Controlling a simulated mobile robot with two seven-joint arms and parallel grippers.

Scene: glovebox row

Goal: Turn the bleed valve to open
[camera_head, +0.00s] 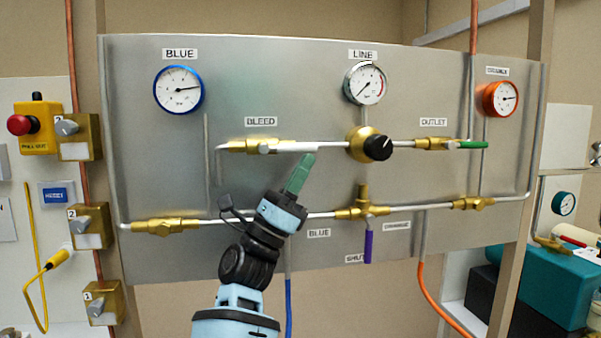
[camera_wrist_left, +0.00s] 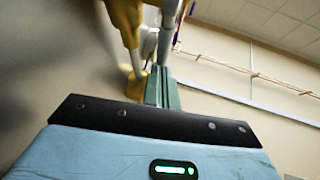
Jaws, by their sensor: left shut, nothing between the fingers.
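The bleed valve (camera_head: 250,146) is a brass body on the upper pipe, under the BLEED label. Its white lever (camera_head: 290,147) points right, in line with the pipe. My left gripper (camera_head: 308,158) has green fingers, shut and empty, with the tips just below the lever's right end. I cannot tell whether they touch it. In the left wrist view the shut fingers (camera_wrist_left: 162,88) point up past brass and pale pipe parts, which are blurred and partly cut off. My right gripper is not in view.
A black regulator knob (camera_head: 378,147) is just right of the fingers. The outlet valve (camera_head: 435,144) has a green lever. A purple lever (camera_head: 368,246) hangs from the lower pipe (camera_head: 290,216), which passes behind my left arm. A blue gauge (camera_head: 179,89) sits above.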

